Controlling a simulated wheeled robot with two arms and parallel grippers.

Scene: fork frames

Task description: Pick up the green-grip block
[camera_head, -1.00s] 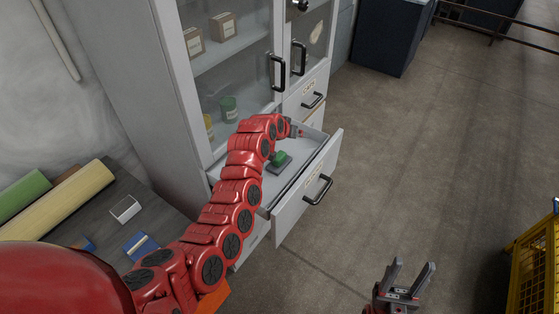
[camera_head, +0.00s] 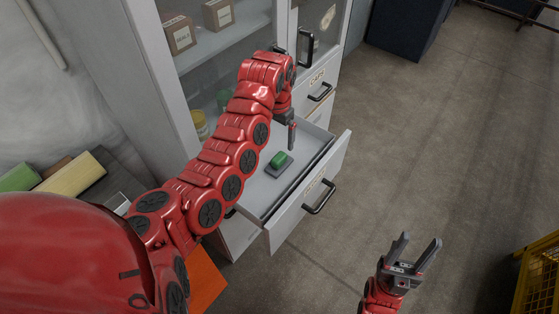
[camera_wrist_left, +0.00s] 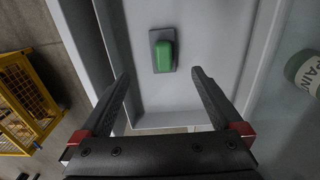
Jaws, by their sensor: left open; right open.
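The green-grip block (camera_head: 279,163) is a grey plate with a green grip on top. It lies in the open drawer (camera_head: 325,163) of the white cabinet. My left gripper (camera_head: 291,135) points down over the drawer, above and beside the block, apart from it. In the left wrist view the block (camera_wrist_left: 163,50) lies ahead of my open left gripper (camera_wrist_left: 160,80), roughly centred between the fingers and beyond their tips. My right gripper (camera_head: 418,246) is open and empty above the floor at the lower right.
The drawer front with its black handle (camera_head: 319,197) sticks out from the cabinet. Glass doors above hold boxes (camera_head: 179,33) and a yellow container (camera_head: 199,125). A yellow cage (camera_head: 537,278) stands at the right edge. The floor between is clear.

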